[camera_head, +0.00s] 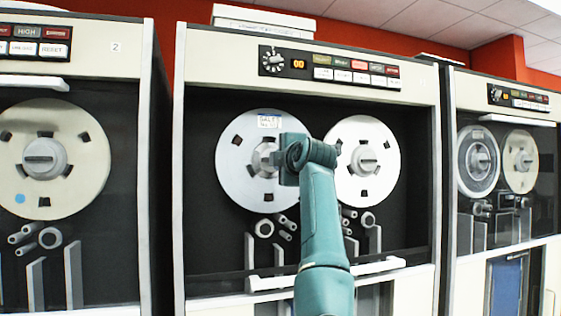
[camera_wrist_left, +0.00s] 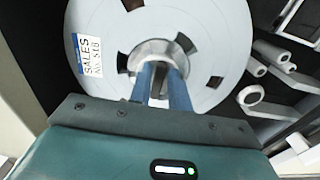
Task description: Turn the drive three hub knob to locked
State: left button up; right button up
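The middle tape drive (camera_head: 188,150) has two white reels. The left reel (camera_head: 232,160) carries a paper label reading SALES and has a grey hub (camera_head: 262,158), partly hidden by my left gripper. The right reel (camera_head: 386,150) has its hub knob in plain view. My left gripper (camera_head: 278,160) is at the left reel's hub. In the left wrist view, its two blue fingers (camera_wrist_left: 160,75) point at the hub (camera_wrist_left: 155,50) with a narrow gap between them. The knob and its contact with the fingertips are mostly hidden. My right gripper is out of view.
Another drive (camera_head: 158,200) marked 2 stands at the left, and a smaller-looking drive (camera_head: 448,150) at the right. The middle drive's control panel (camera_head: 330,68) shows a dial and 00. Rollers (camera_head: 368,219) sit below the reels. A white handle bar (camera_head: 375,267) crosses below.

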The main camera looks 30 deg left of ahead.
pick_arm(q)
jog(key=shift+o, duration=1.4)
jog(key=b+v, duration=0.5)
jog(key=v, duration=0.8)
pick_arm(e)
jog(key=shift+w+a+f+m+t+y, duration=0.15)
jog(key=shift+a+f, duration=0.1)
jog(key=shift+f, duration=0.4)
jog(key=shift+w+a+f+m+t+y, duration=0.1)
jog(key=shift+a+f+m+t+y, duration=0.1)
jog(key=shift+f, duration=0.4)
